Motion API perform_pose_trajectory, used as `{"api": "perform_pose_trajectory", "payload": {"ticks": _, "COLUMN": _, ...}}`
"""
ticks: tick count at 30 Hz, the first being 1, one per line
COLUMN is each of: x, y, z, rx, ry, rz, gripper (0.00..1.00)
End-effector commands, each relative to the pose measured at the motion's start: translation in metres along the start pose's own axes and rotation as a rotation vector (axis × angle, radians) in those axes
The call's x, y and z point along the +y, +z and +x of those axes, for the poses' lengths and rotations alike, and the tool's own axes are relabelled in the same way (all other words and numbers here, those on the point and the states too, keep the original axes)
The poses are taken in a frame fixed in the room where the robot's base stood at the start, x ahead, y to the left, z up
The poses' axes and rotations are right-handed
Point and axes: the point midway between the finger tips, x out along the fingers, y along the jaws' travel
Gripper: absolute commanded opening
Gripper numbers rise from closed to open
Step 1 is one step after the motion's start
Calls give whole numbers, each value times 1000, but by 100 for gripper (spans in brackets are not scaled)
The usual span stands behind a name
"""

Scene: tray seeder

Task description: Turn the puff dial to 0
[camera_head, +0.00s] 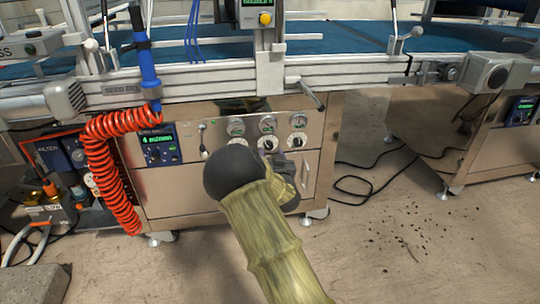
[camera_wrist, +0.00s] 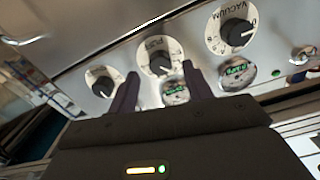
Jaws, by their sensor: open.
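The puff dial (camera_wrist: 160,62) is a black knob on a round white plate on the steel panel, upside down in the wrist view. Its scale is too small to read surely. In the head view the dial (camera_head: 268,143) is partly behind my gripper (camera_head: 282,160). My gripper (camera_wrist: 160,72) is open, with one dark finger on each side of the dial's lower part in the wrist view. I cannot tell whether the fingers touch the knob. A gauge with a green display (camera_wrist: 175,93) shows between the fingers.
The vacuum dial (camera_wrist: 236,34) and another black dial (camera_wrist: 101,82) flank the puff dial closely. A lever handle (camera_head: 312,95) juts out above the panel. A coiled red hose (camera_head: 105,165) hangs to the left. Open floor (camera_head: 400,230) lies to the right.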

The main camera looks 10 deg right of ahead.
Motion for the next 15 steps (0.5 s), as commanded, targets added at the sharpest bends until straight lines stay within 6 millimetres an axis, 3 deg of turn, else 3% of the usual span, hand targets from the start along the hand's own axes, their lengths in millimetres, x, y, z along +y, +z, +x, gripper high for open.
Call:
{"api": "perform_pose_trajectory", "payload": {"ticks": 6, "x": 0, "y": 1, "z": 23, "rx": 1, "ry": 0, "rz": 1, "gripper": 50}}
{"api": "perform_pose_trajectory", "payload": {"ticks": 15, "x": 0, "y": 0, "z": 27, "rx": 0, "ry": 0, "rz": 0, "gripper": 50}}
